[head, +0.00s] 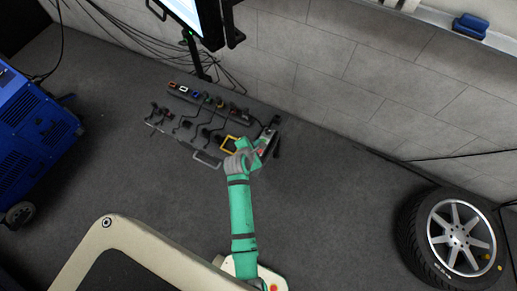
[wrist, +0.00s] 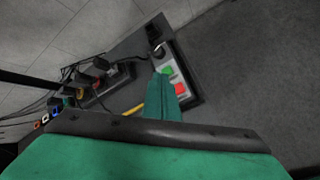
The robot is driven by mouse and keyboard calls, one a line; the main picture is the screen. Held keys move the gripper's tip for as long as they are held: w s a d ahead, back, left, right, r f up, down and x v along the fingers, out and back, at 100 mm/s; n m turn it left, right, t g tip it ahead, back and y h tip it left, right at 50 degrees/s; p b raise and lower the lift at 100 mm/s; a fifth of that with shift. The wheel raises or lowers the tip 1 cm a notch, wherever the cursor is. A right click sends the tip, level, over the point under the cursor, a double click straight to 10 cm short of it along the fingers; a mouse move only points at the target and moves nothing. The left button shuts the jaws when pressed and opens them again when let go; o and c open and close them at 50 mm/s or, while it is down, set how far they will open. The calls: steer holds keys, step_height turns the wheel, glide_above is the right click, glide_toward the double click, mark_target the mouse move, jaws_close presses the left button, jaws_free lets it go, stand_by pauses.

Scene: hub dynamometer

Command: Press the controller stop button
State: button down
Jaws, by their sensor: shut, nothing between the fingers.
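The controller (wrist: 188,98) is a small dark box with a pale top plate, and it lies at the end of a grey panel. Its red button (wrist: 180,89) shows in the wrist view, just right of my fingers. A green button (wrist: 167,71) sits above it on the plate, close to my fingertips. My gripper (wrist: 160,80) is shut and empty, its teal fingers over the left edge of the controller. I cannot tell whether they touch it. In the head view my gripper (head: 262,150) partly hides the controller (head: 269,135), and its buttons are not clear.
A grey panel (head: 180,122) with several cables and coloured connectors lies left of my gripper. A yellow handle (head: 228,144) is close by. A monitor stand (head: 197,60) stands behind, along the block wall. A wheel (head: 455,240) is at right, and a blue machine (head: 35,135) at left.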

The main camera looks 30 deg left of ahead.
steer(key=shift+f, duration=1.75)
steer(key=shift+f, duration=0.15)
stand_by(0.7)
steer(key=shift+f, duration=0.3)
steer(key=shift+f, duration=0.45)
stand_by(0.7)
stand_by(0.4)
steer(key=shift+r, duration=0.9)
steer(key=shift+r, duration=2.5)
steer(key=shift+s, duration=0.1)
